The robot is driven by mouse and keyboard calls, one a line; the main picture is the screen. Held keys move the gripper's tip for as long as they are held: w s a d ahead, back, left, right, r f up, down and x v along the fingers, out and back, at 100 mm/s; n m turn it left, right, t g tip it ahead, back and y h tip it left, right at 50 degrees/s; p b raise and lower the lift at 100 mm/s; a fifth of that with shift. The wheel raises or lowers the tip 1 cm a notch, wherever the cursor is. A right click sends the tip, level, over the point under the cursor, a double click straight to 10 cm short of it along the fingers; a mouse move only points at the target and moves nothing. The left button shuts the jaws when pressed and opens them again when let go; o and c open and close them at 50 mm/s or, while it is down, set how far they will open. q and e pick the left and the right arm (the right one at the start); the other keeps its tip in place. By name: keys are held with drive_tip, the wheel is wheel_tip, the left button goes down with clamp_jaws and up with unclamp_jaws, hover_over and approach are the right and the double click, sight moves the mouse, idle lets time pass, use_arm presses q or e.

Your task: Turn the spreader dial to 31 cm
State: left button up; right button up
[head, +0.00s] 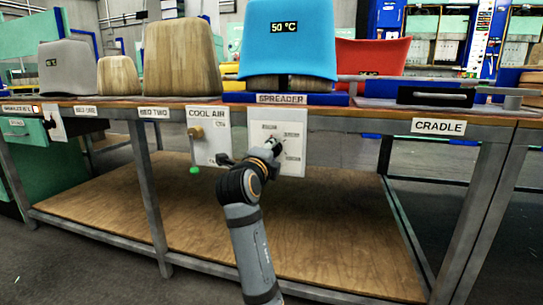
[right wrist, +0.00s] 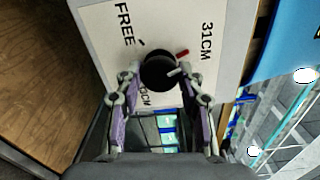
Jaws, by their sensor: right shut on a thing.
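The spreader panel (head: 291,126) is a pale plate on the front of the bench, under the SPREADER label (head: 282,99). My right gripper (head: 272,146) is at this panel and hides much of the dial in the head view. In the right wrist view, the round black spreader dial (right wrist: 157,70) sits between the fingertips of my right gripper (right wrist: 160,84), which is shut on it. A red mark (right wrist: 182,52) lies at the dial's edge, towards the 31CM label (right wrist: 207,40). A white mark shows lower. The FREE label (right wrist: 124,24) is opposite; a third label is partly hidden.
The cool air panel (head: 209,135) with a brass-coloured knob is just left. A blue shell marked 50 °C (head: 290,45) stands above on the bench. The cradle (head: 437,96) is at the right. A wooden shelf (head: 350,230) lies below; bench legs flank it.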

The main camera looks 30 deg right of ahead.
drive_tip(key=shift+f, duration=0.1)
idle(0.4)
drive_tip(key=o, duration=1.2)
drive_tip(key=shift+c, duration=0.2)
drive_tip(key=shift+r, duration=0.2)
